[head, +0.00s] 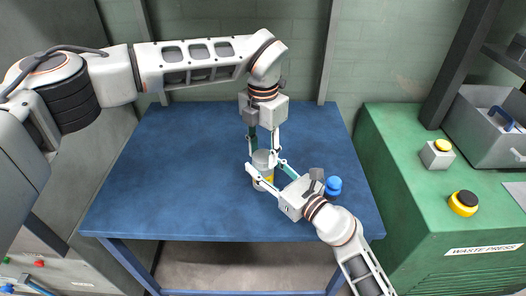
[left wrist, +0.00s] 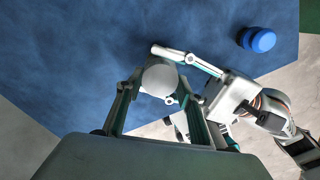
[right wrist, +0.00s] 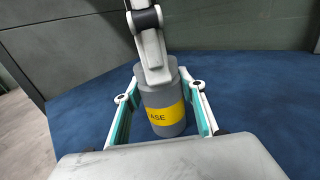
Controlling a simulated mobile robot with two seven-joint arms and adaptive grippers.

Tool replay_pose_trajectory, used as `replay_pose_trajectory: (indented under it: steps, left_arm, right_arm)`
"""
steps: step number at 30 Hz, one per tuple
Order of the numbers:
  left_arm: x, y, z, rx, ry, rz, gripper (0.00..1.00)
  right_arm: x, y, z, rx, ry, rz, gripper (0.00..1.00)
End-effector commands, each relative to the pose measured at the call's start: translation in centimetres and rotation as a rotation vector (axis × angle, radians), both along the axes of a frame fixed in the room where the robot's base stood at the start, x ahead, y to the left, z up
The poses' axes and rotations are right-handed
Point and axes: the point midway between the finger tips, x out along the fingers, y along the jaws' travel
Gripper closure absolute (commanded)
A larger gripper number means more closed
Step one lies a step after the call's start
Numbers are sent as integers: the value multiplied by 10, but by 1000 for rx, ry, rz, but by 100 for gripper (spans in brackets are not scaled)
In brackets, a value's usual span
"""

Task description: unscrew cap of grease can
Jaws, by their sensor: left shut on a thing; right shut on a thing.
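The grey grease can (head: 257,182) stands upright on the blue table (head: 180,170), near its middle. Its yellow label reads "ASE" in the right wrist view (right wrist: 166,115). My left gripper (head: 262,154) points straight down and is shut on the pale round cap (left wrist: 160,79) at the can's top. One left finger covers part of the can in the right wrist view. My right gripper (head: 266,168) comes in low from the front right and is shut on the can's body, one finger on each side.
A blue round object (head: 333,186) stands on the table just right of my right gripper. The table's left half is clear.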

Motion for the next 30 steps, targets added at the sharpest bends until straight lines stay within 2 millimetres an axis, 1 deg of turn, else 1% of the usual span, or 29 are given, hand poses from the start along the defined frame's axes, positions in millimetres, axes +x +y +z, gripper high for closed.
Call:
replay_pose_trajectory:
  steps: [3, 30]
  left_arm:
    - [0, 0, 0, 1, 1, 213, 89]
    - [0, -1, 1, 0, 1, 1854, 89]
  right_arm:
    - [1, -1, 0, 0, 0, -2, 100]
    - [1, -1, 0, -1, -1, -2, 100]
